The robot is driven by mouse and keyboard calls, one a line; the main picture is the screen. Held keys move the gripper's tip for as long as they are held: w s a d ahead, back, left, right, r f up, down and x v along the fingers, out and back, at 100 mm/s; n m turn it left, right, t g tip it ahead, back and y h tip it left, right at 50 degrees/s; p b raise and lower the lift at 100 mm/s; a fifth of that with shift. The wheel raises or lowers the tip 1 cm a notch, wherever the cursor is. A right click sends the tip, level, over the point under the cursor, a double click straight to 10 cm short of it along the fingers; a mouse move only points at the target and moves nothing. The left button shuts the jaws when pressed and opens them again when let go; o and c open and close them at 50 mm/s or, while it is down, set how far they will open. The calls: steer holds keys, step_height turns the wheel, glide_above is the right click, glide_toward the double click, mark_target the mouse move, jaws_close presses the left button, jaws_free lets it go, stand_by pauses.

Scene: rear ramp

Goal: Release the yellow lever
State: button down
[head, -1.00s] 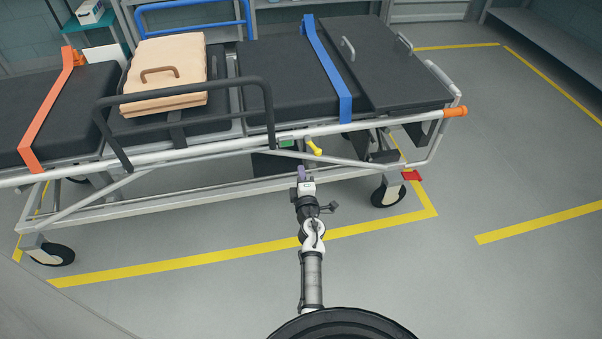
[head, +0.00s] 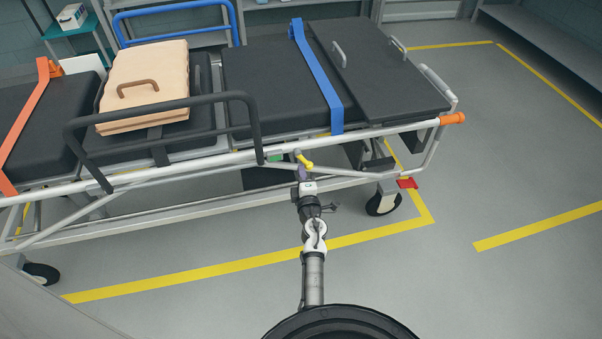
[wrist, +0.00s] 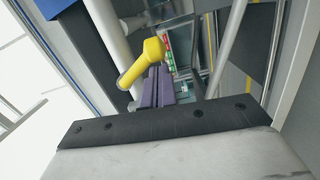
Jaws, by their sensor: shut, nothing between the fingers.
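The yellow lever (head: 304,159) sits below the stretcher's near side rail, beside a small green patch. In the wrist view the yellow lever (wrist: 142,62) is large and close, angled from upper right to lower left. My gripper (head: 301,170) is just below the lever in the head view. Its purple fingers (wrist: 157,88) are together and empty, with their tips by the lever's right side. The tips overlap the lever's edge in view; I cannot tell whether they touch it.
The stretcher (head: 230,155) has a pale rail, black pads and a black side guard (head: 165,112). A red pedal (head: 407,183) is by the right wheel. Floor to the right is clear.

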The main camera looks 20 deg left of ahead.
steer(key=shift+w+d+n, duration=0.15)
steer(key=shift+d+n, duration=0.1)
steer(key=shift+n, duration=0.35)
stand_by(0.3)
steer(key=shift+w+d+r+n+b, duration=0.1)
steer(key=shift+w+d+n+b, duration=0.15)
steer(key=shift+n, duration=0.35)
steer(key=shift+w+d+r+n+b, duration=0.1)
steer(key=shift+d+n+b, duration=0.1)
steer(key=shift+n+b, duration=0.3)
steer(key=d+r+n, duration=0.1)
steer(key=n, duration=0.2)
steer(key=w+r+n, duration=0.1)
steer(key=n, duration=0.2)
steer(key=d+r+n+y, duration=0.1)
steer(key=n, duration=0.3)
steer(key=shift+w+d+r, duration=0.3)
steer(key=shift+w+d, duration=0.05)
steer(key=shift+w, duration=0.05)
steer(key=shift+r, duration=0.1)
steer(key=b+v, duration=0.1)
steer(key=v, duration=1.3)
steer(key=shift+f, duration=0.3)
steer(key=shift+a, duration=0.15)
